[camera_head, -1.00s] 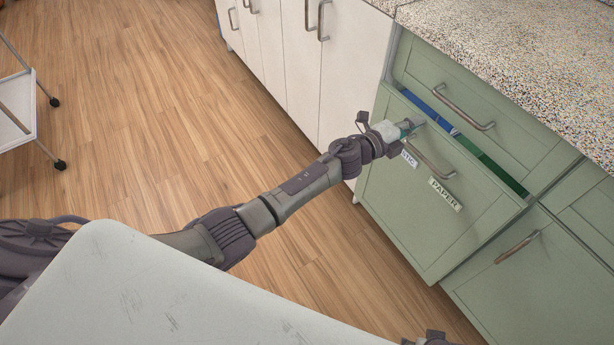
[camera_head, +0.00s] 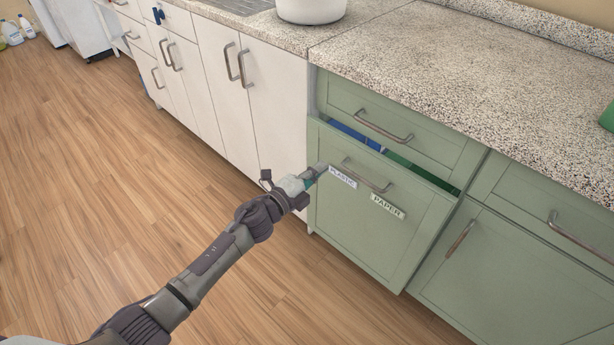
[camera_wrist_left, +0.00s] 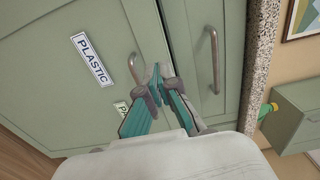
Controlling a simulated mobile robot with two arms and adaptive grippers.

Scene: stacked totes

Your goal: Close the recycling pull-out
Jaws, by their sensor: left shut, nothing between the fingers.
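The recycling pull-out (camera_head: 345,236) is a green front with a bar handle (camera_head: 366,177) and PLASTIC (camera_head: 342,177) and PAPER (camera_head: 387,206) labels. It stands slightly open. A blue bin (camera_head: 354,134) and a green bin (camera_head: 420,175) show in the gap along its top. My left gripper (camera_head: 319,169) is shut and empty, in front of the pull-out's upper left part, left of the handle. In the left wrist view its fingertips (camera_wrist_left: 160,72) are together near the handle (camera_wrist_left: 134,70). I cannot tell whether they touch the front. My right gripper is not in view.
A green drawer (camera_head: 400,125) above is closed under the speckled countertop (camera_head: 450,70). White cabinets (camera_head: 270,120) stand to the left and another green cabinet (camera_head: 510,270) to the right. A white pot (camera_head: 310,8) sits on the counter. The wood floor (camera_head: 110,190) at left is clear.

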